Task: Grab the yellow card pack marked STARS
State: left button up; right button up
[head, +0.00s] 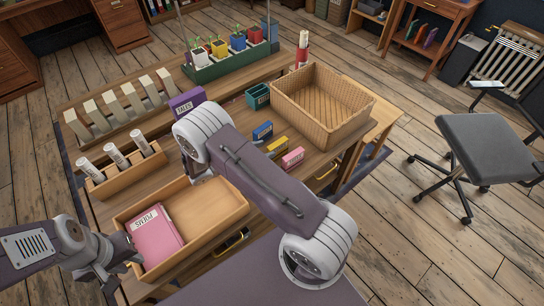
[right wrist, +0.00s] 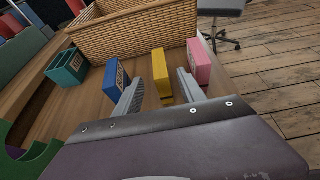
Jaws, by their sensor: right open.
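The yellow card pack (head: 277,147) stands on the desk between a blue pack (head: 262,131) and a pink pack (head: 293,158); its lettering is too small to read. In the right wrist view the yellow pack (right wrist: 161,72) stands upright between the two fingers of my right gripper (right wrist: 159,76), which is open, with a gap on each side. My right arm hides that gripper in the head view. My left gripper (head: 118,264) is at the lower left, beside a pink book marked POEMS (head: 156,237); its jaw opening is unclear.
The blue pack (right wrist: 115,78) and pink pack (right wrist: 199,60) flank the fingers closely. A wicker basket (right wrist: 135,33) stands just behind the packs, and a teal holder (right wrist: 68,66) to the left. A wooden tray (head: 217,217) holds the pink book. A purple box (head: 186,101) stands farther back.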

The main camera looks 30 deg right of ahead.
aim_at(280, 145)
jog(key=x, duration=0.8)
jog(key=shift+d+f+b, duration=0.1)
jog(key=shift+d+b, duration=0.25)
jog(key=shift+b, duration=0.05)
grip_shut()
